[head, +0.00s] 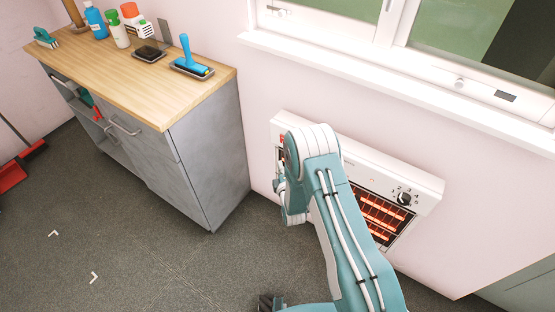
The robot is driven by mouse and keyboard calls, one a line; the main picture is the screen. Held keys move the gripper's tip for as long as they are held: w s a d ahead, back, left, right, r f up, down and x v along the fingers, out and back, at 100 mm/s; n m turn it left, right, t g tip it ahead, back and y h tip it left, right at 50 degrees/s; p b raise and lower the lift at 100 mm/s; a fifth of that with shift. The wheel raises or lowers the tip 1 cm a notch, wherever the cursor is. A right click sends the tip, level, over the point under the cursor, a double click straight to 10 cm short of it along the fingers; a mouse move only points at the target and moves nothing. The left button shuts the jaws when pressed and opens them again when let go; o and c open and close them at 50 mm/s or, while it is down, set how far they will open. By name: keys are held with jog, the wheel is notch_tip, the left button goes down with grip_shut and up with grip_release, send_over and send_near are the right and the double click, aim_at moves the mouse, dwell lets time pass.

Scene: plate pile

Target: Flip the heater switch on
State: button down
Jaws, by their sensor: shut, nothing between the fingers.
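The heater (425,185) is a long white unit low on the wall under the window. Its grille (380,215) shows bright orange-red bars that look lit. The gripper's fingers are hidden.
A grey cabinet (205,150) with a wooden top stands left of the heater. Its top holds bottles (118,30), a blue-handled brush or roller (187,55) and a dark sponge (150,52). A red dustpan (14,175) is at the far left.

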jog(key=v, duration=0.4)
jog(key=shift+s+a+f, duration=0.25)
jog(key=shift+s+f, duration=0.05)
jog(key=shift+s, duration=0.2)
jog(key=shift+d, duration=0.15)
